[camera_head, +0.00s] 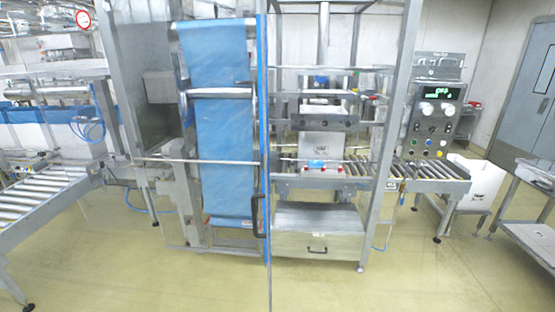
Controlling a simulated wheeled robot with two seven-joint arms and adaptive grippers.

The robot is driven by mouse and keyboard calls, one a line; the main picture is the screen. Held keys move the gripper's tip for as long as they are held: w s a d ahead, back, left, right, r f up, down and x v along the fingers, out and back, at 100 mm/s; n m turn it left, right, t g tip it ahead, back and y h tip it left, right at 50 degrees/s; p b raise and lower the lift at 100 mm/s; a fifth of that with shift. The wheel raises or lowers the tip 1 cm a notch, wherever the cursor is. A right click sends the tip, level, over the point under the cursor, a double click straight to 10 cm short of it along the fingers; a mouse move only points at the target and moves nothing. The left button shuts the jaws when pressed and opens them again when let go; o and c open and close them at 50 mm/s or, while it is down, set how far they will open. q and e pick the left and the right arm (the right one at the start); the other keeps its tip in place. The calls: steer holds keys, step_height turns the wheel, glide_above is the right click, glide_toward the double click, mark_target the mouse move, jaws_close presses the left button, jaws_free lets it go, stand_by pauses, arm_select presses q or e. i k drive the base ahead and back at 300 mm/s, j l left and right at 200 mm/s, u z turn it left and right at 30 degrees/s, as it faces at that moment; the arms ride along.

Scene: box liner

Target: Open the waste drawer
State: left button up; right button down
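A grey metal waste drawer (295,245) sits low in the frame of the box liner machine, right of the blue film. It looks closed, with its front facing me. A sloped metal surface (320,217) lies just above the drawer front. Neither of my grippers shows in the head view.
A clear door with a blue edge (264,150) and dark handle (257,215) stands left of the drawer. Roller conveyors run left (40,195) and right (430,172). A control panel (433,115) and metal table (530,235) stand right. The front floor is clear.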

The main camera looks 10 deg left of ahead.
mark_target(327, 246)
steer(key=j, duration=0.6)
steer(key=k+j+z, duration=0.15)
steer(key=j, duration=0.5)
steer(key=k+j, duration=0.1)
steer(key=j, duration=0.5)
steer(key=i+l, duration=0.15)
steer(key=l, duration=0.2)
steer(key=i+l+u, duration=0.15)
steer(key=l, duration=0.2)
steer(key=i+l, duration=0.15)
steer(key=l, duration=0.25)
steer(key=i+l+u, duration=0.1)
steer(key=l, duration=0.3)
steer(key=i+l+u, duration=0.1)
steer(key=l, duration=0.25)
steer(key=i+l, duration=0.15)
steer(key=l, duration=0.25)
steer(key=i+l+u, duration=0.2)
steer(key=i+l, duration=0.15)
steer(key=l, duration=0.25)
steer(key=i+l+u, duration=0.1)
steer(key=l, duration=0.25)
steer(key=i, duration=0.05)
